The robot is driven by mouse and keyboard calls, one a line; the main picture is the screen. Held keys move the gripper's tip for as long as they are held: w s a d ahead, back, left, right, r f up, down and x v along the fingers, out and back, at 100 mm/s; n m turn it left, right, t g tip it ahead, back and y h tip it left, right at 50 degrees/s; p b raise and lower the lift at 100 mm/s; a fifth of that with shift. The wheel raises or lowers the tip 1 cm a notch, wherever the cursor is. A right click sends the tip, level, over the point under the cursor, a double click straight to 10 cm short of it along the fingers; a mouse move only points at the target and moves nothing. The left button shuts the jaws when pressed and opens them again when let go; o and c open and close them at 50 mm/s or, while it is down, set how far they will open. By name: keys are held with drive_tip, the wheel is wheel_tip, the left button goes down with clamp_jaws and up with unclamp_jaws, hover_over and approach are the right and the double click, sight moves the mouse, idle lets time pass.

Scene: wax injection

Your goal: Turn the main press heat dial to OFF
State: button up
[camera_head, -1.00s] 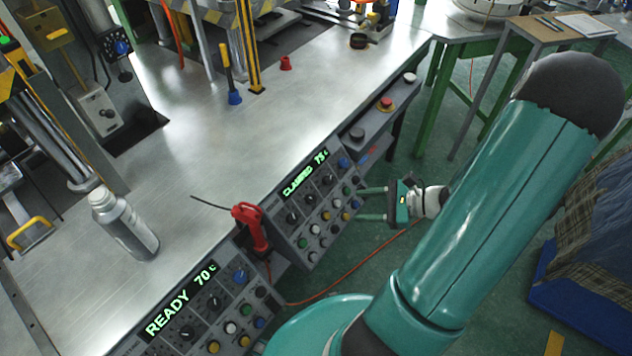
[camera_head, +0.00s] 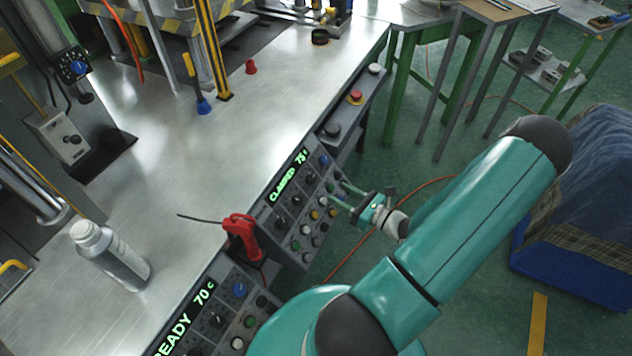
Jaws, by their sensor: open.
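The far control panel (camera_head: 268,212) shows a green display (camera_head: 288,180) that seems to read "CLAMPED 75 C". Below it are several black dials, a blue knob (camera_head: 324,160) and rows of coloured buttons. A nearer panel has a green display (camera_head: 186,320) reading "READY 70 C", with a blue knob (camera_head: 240,290) and black dials. I cannot read the dial labels, so I cannot tell which is the main press heat dial or where it points. My gripper (camera_head: 337,194) is open and empty, its fingers pointing left at the far panel's right side. I cannot tell whether they touch it.
A red-handled tool (camera_head: 241,236) sits between the two panels. A silver bottle (camera_head: 110,257) stands on the metal bench (camera_head: 165,235). A red button (camera_head: 356,96) is on the bench's right edge. A blue-covered bin (camera_head: 585,205) stands at right on open green floor.

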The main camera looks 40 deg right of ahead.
sight(314, 180)
drive_tip(key=w, duration=0.2)
drive_tip(key=w+a, duration=0.1)
drive_tip(key=w, duration=0.5)
drive_tip(key=shift+w+a, duration=0.1)
drive_tip(key=shift+a, duration=0.3)
drive_tip(key=c, duration=1)
drive_tip(key=shift+o, duration=0.2)
